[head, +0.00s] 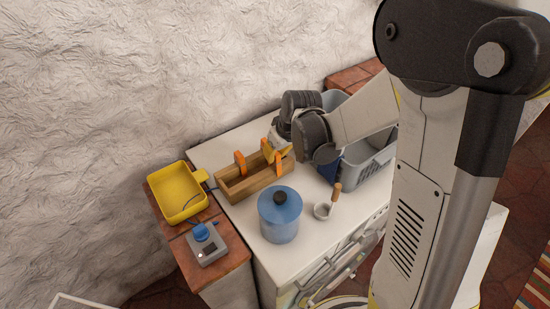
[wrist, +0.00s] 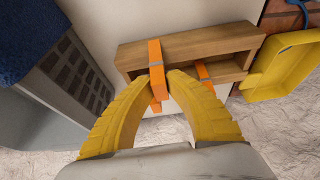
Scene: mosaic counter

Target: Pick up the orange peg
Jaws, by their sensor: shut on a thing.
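The orange peg (wrist: 155,52) stands in a wooden box (wrist: 190,42) with an open top, in the wrist view. My gripper (wrist: 164,78) has its yellow fingers closed on this peg. A second, similar orange piece (wrist: 202,72) shows beside it, farther along the box. In the head view the wooden box (head: 235,190) sits on the white counter, with an orange piece (head: 240,163) at its left part. The held peg (head: 278,165) is at its right part, just under my gripper (head: 272,153). The peg's lower end is hard to make out.
A blue lidded canister (head: 281,220) stands in front of the box. A small white cup with a wooden-handled tool (head: 335,195) is to its right. A grey basket (head: 370,172) stands behind my arm. A yellow tray (head: 178,192) lies left, above a grey device with a blue knob (head: 207,245).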

